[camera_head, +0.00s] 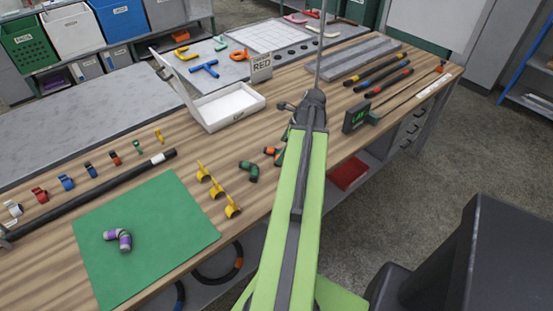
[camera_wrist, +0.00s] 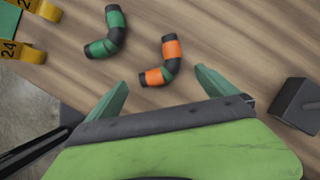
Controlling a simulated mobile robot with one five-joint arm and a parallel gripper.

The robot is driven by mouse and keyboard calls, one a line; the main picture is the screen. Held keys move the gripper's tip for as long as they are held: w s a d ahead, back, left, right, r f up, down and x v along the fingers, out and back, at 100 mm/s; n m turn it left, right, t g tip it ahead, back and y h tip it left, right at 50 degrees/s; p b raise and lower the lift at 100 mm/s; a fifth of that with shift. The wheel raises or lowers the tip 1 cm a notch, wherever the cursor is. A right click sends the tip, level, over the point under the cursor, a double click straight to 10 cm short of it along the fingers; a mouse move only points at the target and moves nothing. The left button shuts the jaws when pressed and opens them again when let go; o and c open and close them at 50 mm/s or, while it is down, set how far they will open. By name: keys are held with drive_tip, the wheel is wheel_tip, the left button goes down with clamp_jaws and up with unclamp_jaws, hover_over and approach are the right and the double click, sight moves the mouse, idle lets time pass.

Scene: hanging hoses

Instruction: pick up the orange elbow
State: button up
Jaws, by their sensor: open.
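The orange elbow (camera_wrist: 166,64) is a dark bent fitting with orange bands at its ends. In the wrist view it lies on the wooden bench just ahead of my gripper (camera_wrist: 166,88). My gripper is open, with one green finger on each side of the elbow's near end, and nothing is held. Whether the fingertips are level with the elbow or above it I cannot tell. In the head view my arm partly hides the orange elbow (camera_head: 269,151). A similar green elbow (camera_wrist: 108,35) lies to its left, apart from it.
Yellow numbered clips (camera_head: 217,189) stand left of the elbows. A green mat (camera_head: 160,250) carries a purple elbow (camera_head: 119,238). A white tray (camera_head: 240,118) stands behind. In the wrist view a dark block (camera_wrist: 297,104) sits right of my gripper.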

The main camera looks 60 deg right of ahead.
drive_tip(key=b+x, duration=0.2)
drive_tip(key=x, duration=0.1)
drive_tip(key=shift+d+f, duration=0.1)
drive_tip(key=shift+f, duration=0.25)
drive_tip(key=shift+r, duration=0.15)
drive_tip(key=c, duration=1.4)
drive_tip(key=shift+c, duration=0.2)
drive_tip(key=shift+r, duration=0.1)
wheel_tip(320, 180, up, 4)
drive_tip(key=p, duration=0.4)
drive_tip(key=shift+r, duration=0.1)
drive_tip(key=s+r+p, duration=0.6)
drive_tip(key=s+p, duration=0.1)
drive_tip(key=s, duration=0.4)
drive_tip(key=shift+s+r, duration=0.35)
drive_tip(key=shift+r, duration=0.05)
